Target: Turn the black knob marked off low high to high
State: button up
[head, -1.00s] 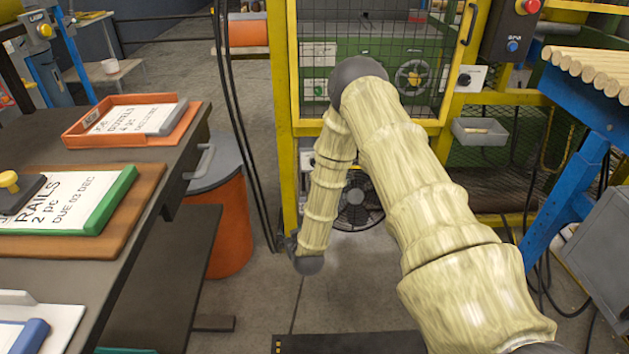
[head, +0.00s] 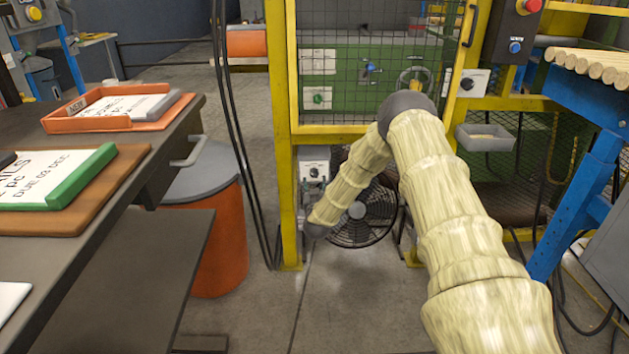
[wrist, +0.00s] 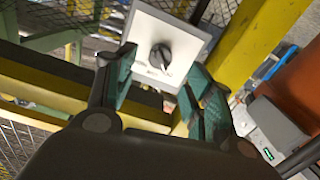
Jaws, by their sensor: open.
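A black knob (wrist: 160,57) on a pale square plate (wrist: 186,38) shows in the wrist view, just beyond my fingertips. Small marks sit beside the knob, too blurred to read. My gripper (wrist: 160,68) is open, its two green-padded fingers on either side of the knob's line and apart from it, with nothing between them. In the head view a pale control box (head: 314,153) is low by the yellow post, above the end of my arm; it looks like the same plate. My gripper is hidden there.
Another pale plate with a black knob (head: 473,83) is on the frame at right. A yellow post (head: 284,200) and a black fan (head: 357,225) are close to my arm. An orange bin (head: 215,250) stands left, beside the dark bench (head: 150,215). Black cables (head: 237,140) hang between.

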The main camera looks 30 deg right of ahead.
aim_at(314, 176)
jog(key=shift+b+x, duration=0.5)
jog(key=shift+x, duration=2.35)
jog(key=c, duration=1)
